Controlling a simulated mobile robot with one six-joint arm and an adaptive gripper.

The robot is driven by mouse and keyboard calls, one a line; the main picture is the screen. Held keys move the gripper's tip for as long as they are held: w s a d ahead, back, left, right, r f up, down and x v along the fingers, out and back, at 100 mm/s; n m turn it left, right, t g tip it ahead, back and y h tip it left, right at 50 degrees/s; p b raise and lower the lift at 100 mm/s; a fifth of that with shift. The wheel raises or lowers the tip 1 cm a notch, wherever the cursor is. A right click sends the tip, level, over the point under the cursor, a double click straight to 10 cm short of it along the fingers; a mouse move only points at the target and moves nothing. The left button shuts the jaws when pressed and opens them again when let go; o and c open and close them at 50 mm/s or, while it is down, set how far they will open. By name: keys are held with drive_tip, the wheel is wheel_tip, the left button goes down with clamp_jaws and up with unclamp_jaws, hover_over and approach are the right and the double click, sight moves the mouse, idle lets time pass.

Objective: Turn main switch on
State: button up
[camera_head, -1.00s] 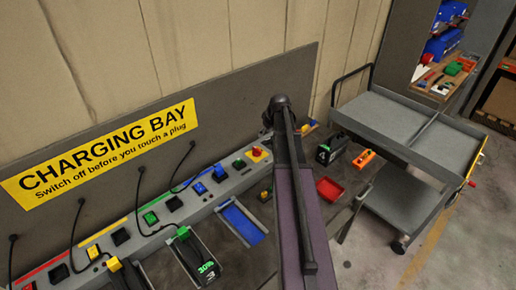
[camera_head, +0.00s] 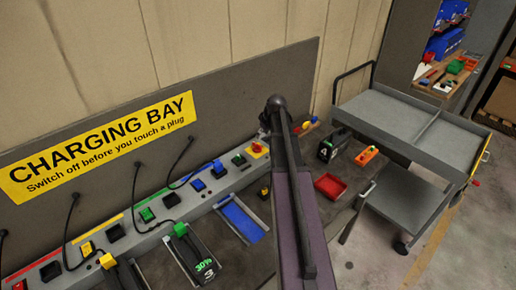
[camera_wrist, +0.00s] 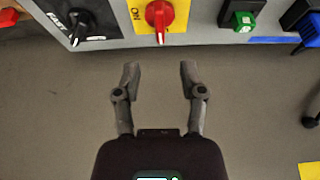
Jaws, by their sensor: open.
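The main switch (camera_wrist: 159,14) is a red rotary knob on a yellow plate at the top of the wrist view. Its white mark points down in that picture, towards my gripper. The word "ON" shows on the plate left of the knob. In the head view the switch (camera_head: 257,148) sits at the far right end of the grey charging panel. My gripper (camera_wrist: 159,72) is open and empty, its two fingers apart below the knob and not touching it.
A black dial (camera_wrist: 79,24) is left of the switch and a green rocker (camera_wrist: 243,20) right of it. Charging cables hang over the panel (camera_head: 228,183). A red tray (camera_head: 330,186) and a grey cart (camera_head: 400,118) are to the right.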

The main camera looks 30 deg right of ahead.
sight(257, 145)
drive_tip(key=shift+b+x, duration=3.85)
drive_tip(key=shift+x, duration=0.65)
